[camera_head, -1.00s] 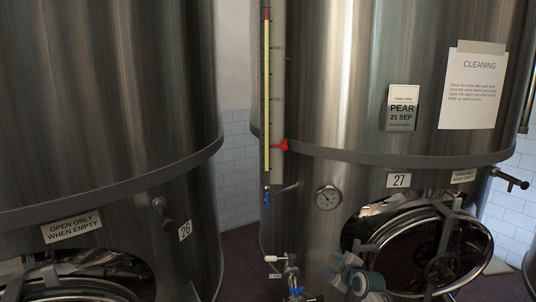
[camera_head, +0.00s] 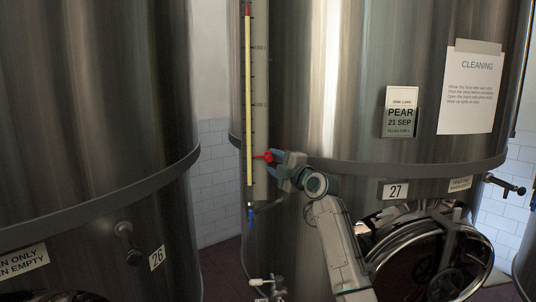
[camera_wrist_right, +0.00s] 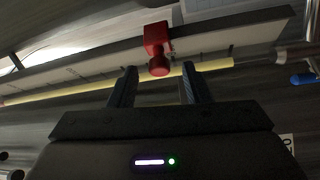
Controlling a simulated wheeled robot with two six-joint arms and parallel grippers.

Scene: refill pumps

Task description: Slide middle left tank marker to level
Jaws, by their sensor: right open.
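The red marker (camera_head: 268,157) sits low on the level gauge (camera_head: 249,100), a tall strip with a yellow liquid column on the left side of tank 27 (camera_head: 330,110). The yellow column reaches close to the top of the view, far above the marker. My right gripper (camera_head: 279,163) is at the marker's right side. In the right wrist view, the red marker (camera_wrist_right: 157,50) lies just ahead of the open fingers (camera_wrist_right: 158,84), roughly centred between them. I cannot tell whether a finger touches it. My left gripper is not in view.
A blue-handled valve (camera_head: 250,214) hangs under the gauge. Tank 26 (camera_head: 90,90) stands close on the left, with a narrow gap between. A round hatch (camera_head: 435,255) and a valve handle (camera_head: 508,186) project from tank 27.

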